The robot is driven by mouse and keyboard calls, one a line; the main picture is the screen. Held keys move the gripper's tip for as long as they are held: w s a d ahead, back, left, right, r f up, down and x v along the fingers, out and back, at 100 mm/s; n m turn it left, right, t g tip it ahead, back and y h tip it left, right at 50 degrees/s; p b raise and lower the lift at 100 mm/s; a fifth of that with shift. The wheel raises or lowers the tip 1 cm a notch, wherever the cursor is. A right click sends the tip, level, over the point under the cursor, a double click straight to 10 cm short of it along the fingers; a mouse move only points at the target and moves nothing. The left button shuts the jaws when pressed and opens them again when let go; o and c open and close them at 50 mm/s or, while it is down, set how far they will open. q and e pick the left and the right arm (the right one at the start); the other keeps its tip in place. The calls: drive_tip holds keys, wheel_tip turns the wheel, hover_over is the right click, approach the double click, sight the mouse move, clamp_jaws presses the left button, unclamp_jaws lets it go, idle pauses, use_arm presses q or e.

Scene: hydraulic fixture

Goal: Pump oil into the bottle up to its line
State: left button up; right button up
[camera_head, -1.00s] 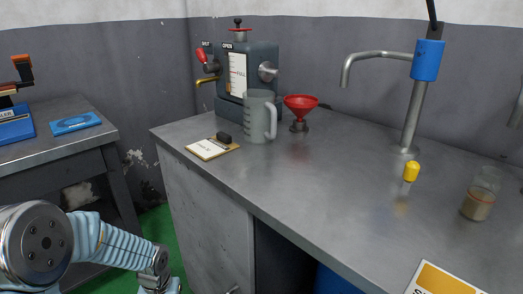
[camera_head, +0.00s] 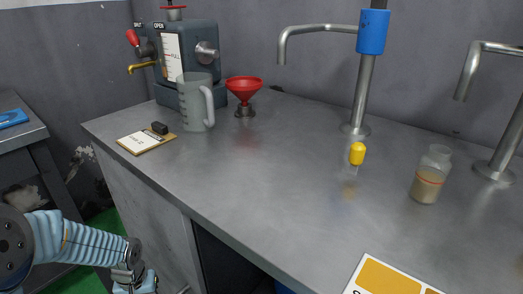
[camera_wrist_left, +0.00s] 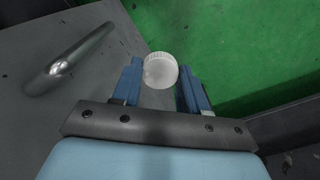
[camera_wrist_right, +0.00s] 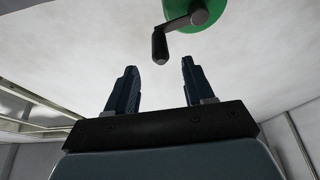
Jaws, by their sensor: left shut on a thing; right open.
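The bottle (camera_head: 428,176) is small and clear, stands upright and open-topped on the grey counter (camera_head: 270,190), and holds murky brown liquid near a reddish line. Left of it stands a pump post with a blue collar (camera_head: 372,32) and a bent spout (camera_head: 318,30). A second metal spout post (camera_head: 500,150) rises at the right edge. In the left wrist view my left gripper (camera_wrist_left: 160,75) is shut on a white ribbed cap (camera_wrist_left: 160,70). My right gripper (camera_wrist_right: 157,80) is open and empty in its wrist view, below a dark crank handle (camera_wrist_right: 160,45) on a green disc (camera_wrist_right: 200,12).
A yellow cap-like piece (camera_head: 357,154) stands between post and bottle. At the back left are a grey machine (camera_head: 195,60), a jug (camera_head: 194,105), a red funnel (camera_head: 244,88) and a clipboard (camera_head: 146,143). A yellow-white sign (camera_head: 385,280) lies in front. Mid-counter is clear.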

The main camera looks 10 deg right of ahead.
drive_tip(key=p+x, duration=0.1)
drive_tip(key=x, duration=0.8)
drive_tip(key=shift+w+r, duration=0.1)
drive_tip(key=shift+c, duration=0.2)
clamp_jaws()
